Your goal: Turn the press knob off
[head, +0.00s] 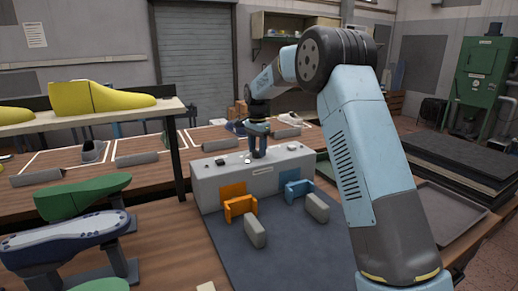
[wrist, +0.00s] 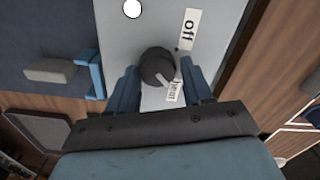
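The press knob (wrist: 157,66) is a dark round knob on the grey press box, seen in the wrist view. Its light pointer mark faces the label reading "heat" (wrist: 173,90). The label reading "off" (wrist: 188,30) is farther up and to the right. My gripper (wrist: 161,78) is open, with one blue finger on each side of the knob and a visible gap at the right finger. In the head view my gripper (head: 259,146) points down at the top of the press box (head: 262,180) and hides the knob there.
A white round button (wrist: 132,8) is near the knob. Orange (head: 240,207) and blue (head: 298,190) brackets stand at the box's front, with grey blocks before them on a dark mat (head: 275,255). Shoe lasts, including a green one (head: 82,196), stand at the left.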

